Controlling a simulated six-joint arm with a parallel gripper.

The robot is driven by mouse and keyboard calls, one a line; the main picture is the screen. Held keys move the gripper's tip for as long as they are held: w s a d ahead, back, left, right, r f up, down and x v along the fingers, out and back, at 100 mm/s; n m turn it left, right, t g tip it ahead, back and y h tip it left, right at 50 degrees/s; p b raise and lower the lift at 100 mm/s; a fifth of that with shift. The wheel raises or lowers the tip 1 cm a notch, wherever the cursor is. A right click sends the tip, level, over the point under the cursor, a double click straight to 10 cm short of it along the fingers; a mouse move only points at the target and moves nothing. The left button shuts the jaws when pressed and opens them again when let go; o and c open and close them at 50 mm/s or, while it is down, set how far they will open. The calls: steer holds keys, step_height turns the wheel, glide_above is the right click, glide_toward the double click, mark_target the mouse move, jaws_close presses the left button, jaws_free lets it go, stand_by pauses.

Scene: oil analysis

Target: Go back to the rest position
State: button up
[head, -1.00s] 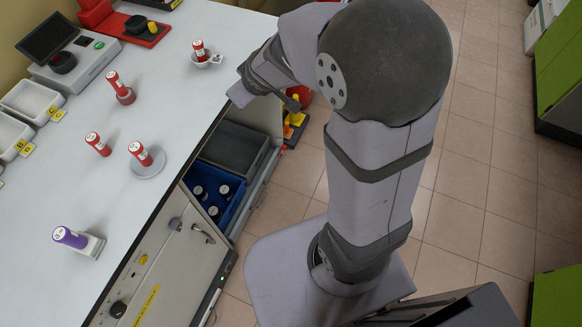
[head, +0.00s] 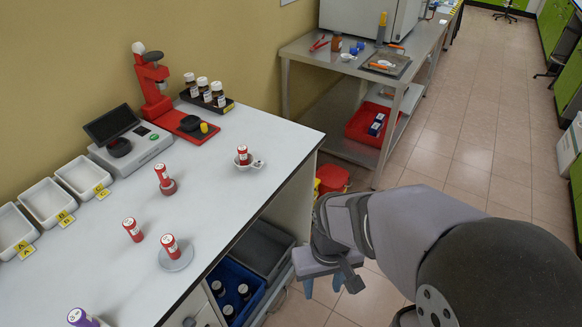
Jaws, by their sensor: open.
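My gripper (head: 323,284) hangs in front of the bench's right edge, above the floor and beside the open drawer. It points downward, and its two bluish fingertips are apart with nothing seen between them. It touches no object that I can make out. My arm folds back from it to the lower right.
An open drawer with a blue bin (head: 233,276) of dark bottles lies left of my gripper. A red container (head: 332,179) stands behind it. A steel table (head: 390,86) is at the back. Tiled floor (head: 460,150) is free to the right. White trays (head: 45,200) line the bench's left.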

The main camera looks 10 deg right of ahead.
step_height(320, 180, up, 5)
steer(key=p, duration=0.4)
stand_by(0.8)
